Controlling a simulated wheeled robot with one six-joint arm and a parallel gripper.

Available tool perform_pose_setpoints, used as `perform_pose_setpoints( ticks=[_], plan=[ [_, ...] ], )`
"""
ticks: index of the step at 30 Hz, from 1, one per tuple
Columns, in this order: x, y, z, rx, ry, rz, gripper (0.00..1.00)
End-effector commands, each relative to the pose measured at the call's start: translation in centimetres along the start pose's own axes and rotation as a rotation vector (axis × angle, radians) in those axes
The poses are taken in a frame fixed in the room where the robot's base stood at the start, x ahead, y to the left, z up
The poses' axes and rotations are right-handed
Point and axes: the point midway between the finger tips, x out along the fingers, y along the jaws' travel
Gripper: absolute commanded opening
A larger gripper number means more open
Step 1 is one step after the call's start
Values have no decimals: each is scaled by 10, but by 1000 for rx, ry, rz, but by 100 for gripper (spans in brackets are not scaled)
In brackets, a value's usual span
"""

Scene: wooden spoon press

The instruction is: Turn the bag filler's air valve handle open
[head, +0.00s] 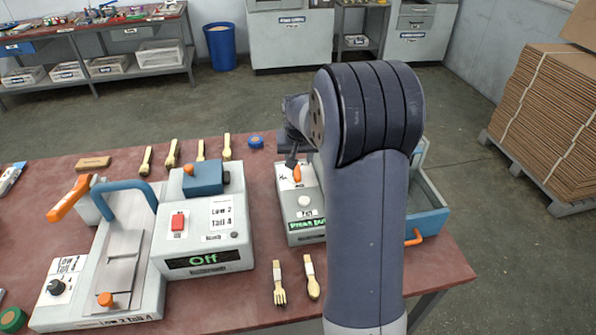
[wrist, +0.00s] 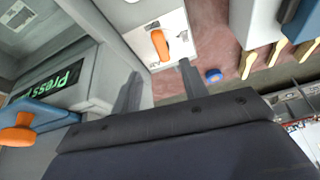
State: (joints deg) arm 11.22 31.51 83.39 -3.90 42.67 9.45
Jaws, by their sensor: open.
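The bag filler (head: 305,232) is a grey box on the red table, with a white button and a green lit display. Its air valve handle (head: 297,174) is a small orange lever on a white labelled plate at the back. In the wrist view the orange handle (wrist: 160,45) lies just beyond and between my fingertips, with no contact visible. My gripper (wrist: 160,68) is open and empty. In the head view my gripper (head: 291,160) is a small dark shape by the handle, partly hidden by my arm.
A sealing machine (head: 205,262) reading "Off" stands left of the filler. Wooden spoons and forks (head: 173,155) lie behind it, near a blue tape roll (head: 256,141). Two utensils (head: 312,280) lie in front.

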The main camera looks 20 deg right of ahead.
Motion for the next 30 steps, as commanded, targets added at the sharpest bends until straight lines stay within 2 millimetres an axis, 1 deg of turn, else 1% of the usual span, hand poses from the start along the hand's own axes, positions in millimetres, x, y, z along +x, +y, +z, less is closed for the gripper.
perform_pose_setpoints(
  ticks=[5, 9, 15, 21, 30],
  plan=[
    [27, 0, 1, -2, -7, 1, 42],
    [52, 0, 1, -2, -7, 1, 42],
    [82, 0, 0, -3, -5, 1, 42],
    [98, 0, 0, -3, -4, 1, 42],
    [101, 0, 0, -3, -2, 0, 42]
  ],
)
